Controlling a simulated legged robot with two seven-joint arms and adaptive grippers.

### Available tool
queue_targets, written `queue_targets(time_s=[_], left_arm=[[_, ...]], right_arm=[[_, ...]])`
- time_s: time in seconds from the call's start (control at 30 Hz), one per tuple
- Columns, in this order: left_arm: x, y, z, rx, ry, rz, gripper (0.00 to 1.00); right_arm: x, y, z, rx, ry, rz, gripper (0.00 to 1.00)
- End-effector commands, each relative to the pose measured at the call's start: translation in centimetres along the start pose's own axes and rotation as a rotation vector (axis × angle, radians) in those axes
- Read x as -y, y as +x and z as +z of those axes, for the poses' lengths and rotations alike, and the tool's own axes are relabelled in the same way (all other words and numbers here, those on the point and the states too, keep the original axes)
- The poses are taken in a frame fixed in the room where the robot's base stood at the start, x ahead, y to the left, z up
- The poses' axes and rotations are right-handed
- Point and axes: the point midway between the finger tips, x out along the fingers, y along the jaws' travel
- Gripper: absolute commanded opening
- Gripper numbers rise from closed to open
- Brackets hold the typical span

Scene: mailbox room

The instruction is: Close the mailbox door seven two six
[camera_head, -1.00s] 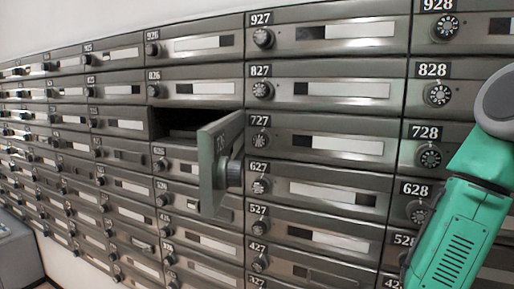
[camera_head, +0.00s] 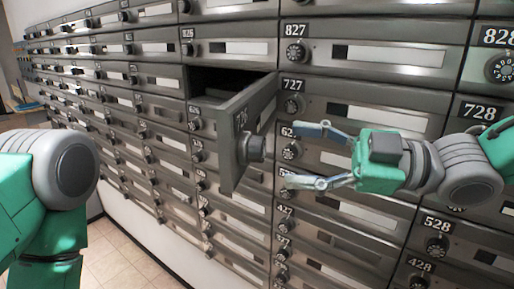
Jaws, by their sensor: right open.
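The mailbox door 726 (camera_head: 238,148) stands open, swung outward from the wall, with its dial knob on the face toward the right. The dark empty compartment (camera_head: 215,83) shows behind it to the left. My right gripper (camera_head: 302,157) comes in from the right, just right of the door. Its two fingers are spread apart with nothing between them, pointing left toward the door's knob side. Whether a finger touches the door I cannot tell; a small gap seems to show. My left arm shows at the left edge, but its gripper is out of view.
Closed mailboxes with knobs and labels surround the open door, including 727 (camera_head: 365,113) to its right and 827 (camera_head: 380,54) above that. The tiled floor (camera_head: 125,255) shows below at the lower left. A brown-topped surface stands at the far left.

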Motion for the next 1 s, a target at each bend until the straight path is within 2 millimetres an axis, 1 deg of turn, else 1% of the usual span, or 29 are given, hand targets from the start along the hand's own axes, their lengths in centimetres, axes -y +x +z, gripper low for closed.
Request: queue_targets(time_s=[0.03,0.13,0.33,0.47,0.7,0.73,0.77,0.8,0.87,0.9,1.0], left_arm=[[0.0,-0.1,0.0,0.000,0.001,0.000,0.00],[0.0,-0.2,0.0,-0.001,0.001,0.001,0.00],[0.0,-0.4,-0.1,-0.001,0.001,0.000,0.00],[0.0,-0.4,-0.1,-0.001,0.000,0.000,0.00],[0.0,-0.4,-0.1,-0.001,0.000,0.000,0.00],[0.0,-0.4,-0.1,-0.001,0.000,0.000,0.00],[0.0,-0.4,-0.1,-0.001,0.000,0.000,0.00],[0.0,-0.4,-0.1,-0.001,0.000,0.000,0.00],[0.0,-0.4,-0.1,-0.001,0.000,0.000,0.00],[0.0,-0.4,-0.1,-0.001,0.001,0.001,0.00],[0.0,-0.4,-0.1,-0.001,0.001,0.001,0.00]], right_arm=[[0.2,1.2,0.0,0.001,0.003,-0.005,0.62],[0.2,3.5,-0.1,0.002,0.000,-0.007,0.62],[0.4,6.5,-0.2,0.007,-0.001,-0.009,0.62],[0.4,7.0,-0.2,0.008,-0.001,-0.007,0.62],[0.2,6.2,-0.1,0.001,0.001,-0.002,0.62],[0.1,6.1,-0.1,0.000,0.001,-0.002,0.59],[0.1,6.0,-0.1,-0.001,0.002,-0.001,0.48],[0.1,5.9,-0.1,-0.001,0.002,-0.001,0.34],[0.1,5.9,-0.1,-0.001,0.003,-0.001,0.13],[0.1,6.0,-0.1,0.000,0.002,-0.001,0.00],[0.1,6.2,-0.1,0.003,0.002,-0.001,0.00]])
